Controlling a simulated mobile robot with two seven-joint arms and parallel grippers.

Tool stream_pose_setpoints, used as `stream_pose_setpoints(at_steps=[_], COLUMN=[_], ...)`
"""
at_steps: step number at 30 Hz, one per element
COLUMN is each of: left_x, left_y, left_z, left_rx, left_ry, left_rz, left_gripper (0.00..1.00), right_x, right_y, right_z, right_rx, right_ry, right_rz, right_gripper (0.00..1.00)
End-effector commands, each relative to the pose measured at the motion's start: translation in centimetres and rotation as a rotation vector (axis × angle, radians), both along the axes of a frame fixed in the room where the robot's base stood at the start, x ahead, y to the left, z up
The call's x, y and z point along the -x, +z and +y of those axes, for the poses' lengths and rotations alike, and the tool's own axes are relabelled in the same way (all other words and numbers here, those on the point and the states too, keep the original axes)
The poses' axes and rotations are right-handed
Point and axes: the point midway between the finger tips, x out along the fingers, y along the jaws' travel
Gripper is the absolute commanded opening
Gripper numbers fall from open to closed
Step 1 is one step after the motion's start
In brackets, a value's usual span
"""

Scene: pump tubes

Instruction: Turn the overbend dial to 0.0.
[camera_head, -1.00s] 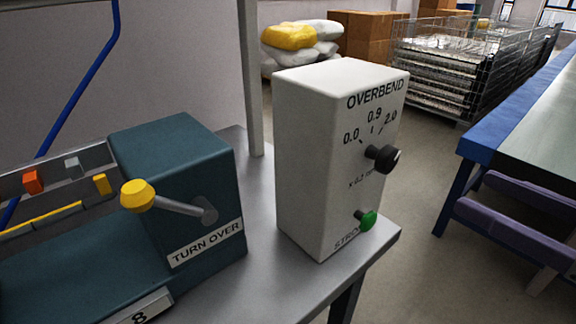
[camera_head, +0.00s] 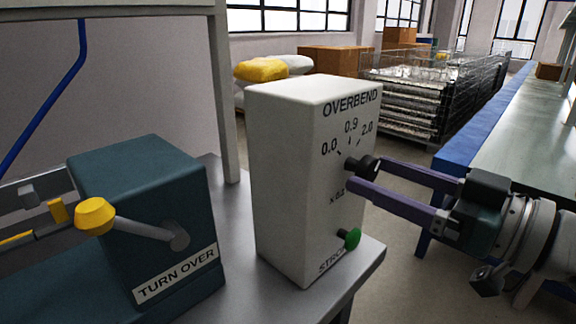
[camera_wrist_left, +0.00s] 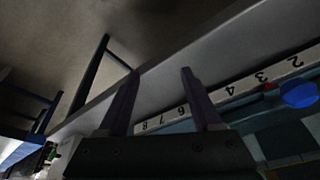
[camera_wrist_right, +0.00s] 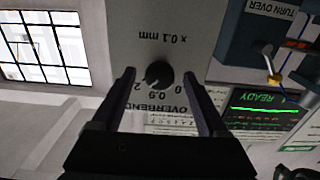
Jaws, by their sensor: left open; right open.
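The overbend dial (camera_head: 362,164) is a black knob on the front face of a white box (camera_head: 290,130), under the marks 0.0, 0.9 and 2.0. My right gripper (camera_head: 364,173) reaches in from the right, open, with its fingertips at the dial. In the right wrist view the dial (camera_wrist_right: 159,74) appears between the two spread fingers, upside down, with a gap on both sides. Its pointer direction is hard to tell. My left gripper (camera_wrist_left: 158,85) is open and empty in the left wrist view, over a bench edge with a numbered scale.
A green stroke button (camera_head: 350,238) sits below the dial. A teal turn-over unit (camera_head: 145,200) with a yellow-knobbed lever (camera_head: 95,215) stands to the left. A lit READY screen (camera_wrist_right: 262,101) shows in the right wrist view.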

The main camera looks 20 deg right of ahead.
Motion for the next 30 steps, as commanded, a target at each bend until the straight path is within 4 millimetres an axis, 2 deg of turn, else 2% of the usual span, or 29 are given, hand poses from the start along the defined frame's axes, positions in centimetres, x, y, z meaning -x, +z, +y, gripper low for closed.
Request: stream_pose_setpoints(at_steps=[8,27,28,30], left_x=[0.02,0.04,0.05,0.05], left_y=[-0.02,-0.03,-0.03,-0.03], left_z=[-0.01,-0.12,-0.13,-0.13], left_rx=[0.0,0.005,0.005,0.005], left_ry=[0.0,0.004,0.004,0.004], left_rz=[0.001,0.002,0.002,0.002], left_gripper=[0.66,0.66,0.66,0.66], right_x=[-0.11,-0.07,-0.07,-0.07], right_y=[-0.01,-0.01,-0.01,0.0], right_z=[0.06,0.06,0.07,0.07], right_rx=[-0.001,-0.001,-0.001,-0.001], right_ry=[0.0,0.0,0.0,0.0], right_rz=[0.001,0.0,0.0,0.0], right_gripper=[0.76,0.04,0.0,0.0])
